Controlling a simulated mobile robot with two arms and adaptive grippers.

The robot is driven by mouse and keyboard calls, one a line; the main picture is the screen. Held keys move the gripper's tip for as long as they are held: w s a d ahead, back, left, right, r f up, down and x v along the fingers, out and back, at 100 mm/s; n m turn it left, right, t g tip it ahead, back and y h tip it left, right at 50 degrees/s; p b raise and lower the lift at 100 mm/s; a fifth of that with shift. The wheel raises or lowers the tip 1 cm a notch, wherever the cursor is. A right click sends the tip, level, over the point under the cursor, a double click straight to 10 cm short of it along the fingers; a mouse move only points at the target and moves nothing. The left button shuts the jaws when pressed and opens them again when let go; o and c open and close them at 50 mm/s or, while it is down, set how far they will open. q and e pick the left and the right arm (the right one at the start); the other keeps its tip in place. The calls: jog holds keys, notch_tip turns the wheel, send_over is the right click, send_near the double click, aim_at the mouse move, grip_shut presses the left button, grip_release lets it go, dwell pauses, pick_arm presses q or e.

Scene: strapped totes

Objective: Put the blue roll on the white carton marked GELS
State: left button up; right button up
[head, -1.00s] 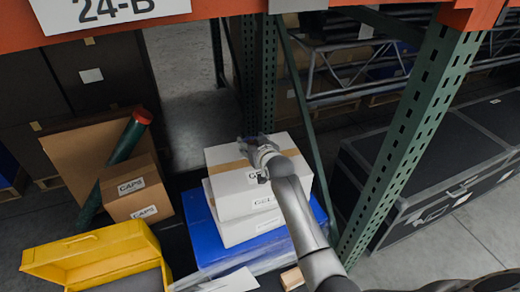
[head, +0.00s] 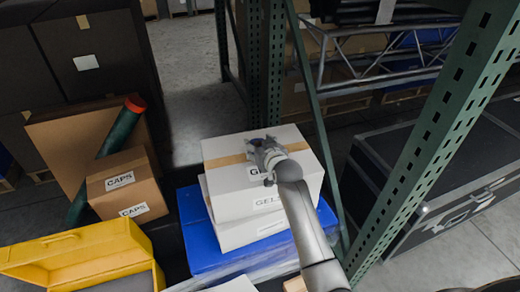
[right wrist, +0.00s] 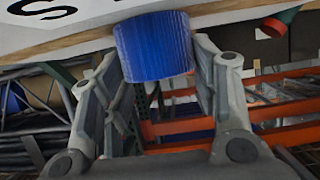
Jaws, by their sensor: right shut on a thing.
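Two white cartons are stacked in the head view; the upper one (head: 228,192) and the lower one (head: 250,233) bear GELS lettering, partly covered by my arm. My right gripper (head: 258,150) is over the top of the upper carton. In the right wrist view my right gripper (right wrist: 160,95) is shut on the blue roll (right wrist: 153,48). The roll's far end meets the white carton's surface (right wrist: 30,38) in the picture; I cannot tell whether they touch. The roll is hidden or too small to make out in the head view. My left gripper is not in view.
The cartons stand on a blue tote (head: 200,245). An open yellow case (head: 90,255) is at the front left. A green rack post (head: 425,150) rises at the right.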

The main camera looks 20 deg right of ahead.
jog(key=shift+r, duration=0.15)
jog(key=shift+s, duration=0.1)
jog(key=shift+f, duration=0.2)
jog(key=o, duration=1)
jog(key=shift+r, duration=0.25)
jog(key=v, duration=1.2)
jog(key=shift+p, duration=0.35)
